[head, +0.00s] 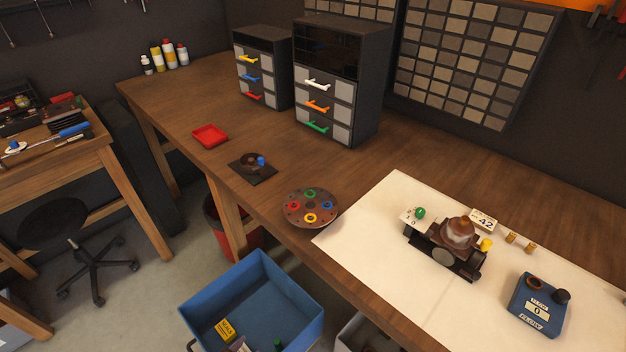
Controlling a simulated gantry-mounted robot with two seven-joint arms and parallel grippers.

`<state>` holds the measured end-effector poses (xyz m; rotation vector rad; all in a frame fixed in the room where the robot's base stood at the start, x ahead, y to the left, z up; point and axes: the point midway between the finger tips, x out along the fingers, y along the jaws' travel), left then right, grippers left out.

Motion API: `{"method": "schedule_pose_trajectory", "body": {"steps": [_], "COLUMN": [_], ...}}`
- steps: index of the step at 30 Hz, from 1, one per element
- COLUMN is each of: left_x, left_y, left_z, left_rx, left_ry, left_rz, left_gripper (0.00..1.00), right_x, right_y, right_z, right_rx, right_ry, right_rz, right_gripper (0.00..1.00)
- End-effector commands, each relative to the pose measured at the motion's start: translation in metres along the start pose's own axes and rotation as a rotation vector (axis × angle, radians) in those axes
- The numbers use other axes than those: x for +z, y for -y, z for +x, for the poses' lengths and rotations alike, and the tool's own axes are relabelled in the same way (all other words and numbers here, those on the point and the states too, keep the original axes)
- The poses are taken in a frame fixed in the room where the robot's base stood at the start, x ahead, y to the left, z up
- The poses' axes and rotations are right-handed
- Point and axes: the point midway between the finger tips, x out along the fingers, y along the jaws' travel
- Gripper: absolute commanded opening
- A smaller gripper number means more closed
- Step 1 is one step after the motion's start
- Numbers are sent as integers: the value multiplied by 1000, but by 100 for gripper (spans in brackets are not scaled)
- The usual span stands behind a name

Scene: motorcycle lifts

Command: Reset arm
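Neither of my grippers nor my arms shows in the head view. The task names no object. A wooden workbench (175,98) runs from the upper left to the lower right. On its white mat (370,220) stands a dark device with a brown domed top (458,232). A blue box marked FLOW (538,303) stands to its right. A round brown tray (310,222) with coloured rings lies left of the mat, near the bench's front edge.
Two drawer cabinets (341,85) (263,68) stand at the back of the bench. A red tray (210,135) and a dark plate with a blue knob (252,170) lie in front. A blue bin (290,284) stands below the front edge. A stool (52,222) is at left.

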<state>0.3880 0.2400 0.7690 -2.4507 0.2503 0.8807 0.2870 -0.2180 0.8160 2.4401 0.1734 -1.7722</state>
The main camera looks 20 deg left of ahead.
Motion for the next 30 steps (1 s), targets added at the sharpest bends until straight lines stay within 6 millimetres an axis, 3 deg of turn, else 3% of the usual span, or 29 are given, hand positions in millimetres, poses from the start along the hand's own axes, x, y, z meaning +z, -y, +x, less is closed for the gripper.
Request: {"method": "schedule_pose_trajectory", "body": {"steps": [2,7,10,14,15,23,30], "left_x": [-21,-26,-16,13,-2,-49,-105], "left_y": [-4,-15,-21,-34,-24,5,40], "left_z": [-29,-73,-93,-110,-122,-166,-221], "left_rx": [71,174,208,228,222,223,223], "left_ry": [55,219,338,545,533,530,529], "left_rz": [-76,-198,-262,-377,-391,-385,-385], "left_gripper": [40,40,40,40,40,40,40], "right_x": [-1,0,0,0,-5,-28,-54], "right_y": [0,0,0,-1,-2,-5,-7], "right_z": [-3,0,0,0,-18,-89,-171], "right_rx": [0,0,1,3,3,6,6], "right_ry": [1,3,4,4,8,0,2], "right_rz": [0,0,-1,-3,-4,-8,-7], "right_gripper": [43,43,43,43,43,43,43]}}
